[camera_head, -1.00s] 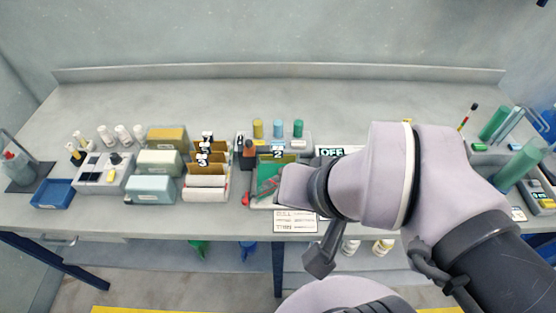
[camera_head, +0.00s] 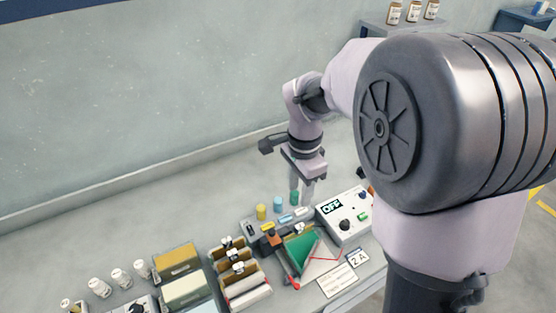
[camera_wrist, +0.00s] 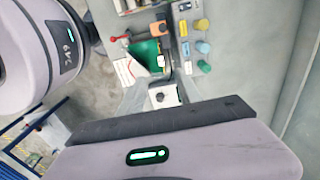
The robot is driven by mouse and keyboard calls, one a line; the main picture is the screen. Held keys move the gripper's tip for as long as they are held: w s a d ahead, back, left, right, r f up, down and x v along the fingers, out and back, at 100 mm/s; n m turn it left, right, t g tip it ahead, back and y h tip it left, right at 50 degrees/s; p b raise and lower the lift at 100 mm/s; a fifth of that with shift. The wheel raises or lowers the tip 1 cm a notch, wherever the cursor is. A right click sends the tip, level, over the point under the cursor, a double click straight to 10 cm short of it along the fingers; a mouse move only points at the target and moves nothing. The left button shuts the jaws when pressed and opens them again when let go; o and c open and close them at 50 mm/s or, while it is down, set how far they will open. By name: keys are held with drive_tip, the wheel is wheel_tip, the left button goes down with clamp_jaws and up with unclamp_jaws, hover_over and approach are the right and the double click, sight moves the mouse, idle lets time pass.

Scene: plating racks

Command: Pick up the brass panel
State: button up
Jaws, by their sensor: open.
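Upright brass-coloured panels (camera_head: 228,255) stand in a numbered rack at the lower middle of the head view. Which of them is the task's brass panel I cannot tell. My gripper (camera_head: 303,186) is open and empty, pointing down above the back of the bench. It is behind and to the right of the rack, near the coloured cylinders. A green panel (camera_head: 300,252) stands in a small tank right of the rack; it also shows in the wrist view (camera_wrist: 146,54).
A control box (camera_head: 345,215) reading OFF stands right of the green panel. Yellow, blue and green cylinders (camera_head: 262,211) stand behind it. Boxes (camera_head: 180,258) and white bottles (camera_head: 99,287) are at the left. The bench behind is clear.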

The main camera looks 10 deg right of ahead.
drive_tip(key=b, duration=0.3)
hover_over(300, 225)
drive_tip(key=f, duration=0.8)
drive_tip(key=shift+s+d, duration=0.2)
drive_tip(key=shift+s, duration=0.15)
drive_tip(key=f, duration=0.3)
drive_tip(key=f+b, duration=0.1)
drive_tip(key=f, duration=0.2)
drive_tip(key=f+b, duration=0.1)
drive_tip(key=f, duration=0.2)
drive_tip(key=shift+w+a+f, duration=0.25)
drive_tip(key=shift+w, duration=0.1)
drive_tip(key=shift+r, duration=0.1)
clamp_jaws()
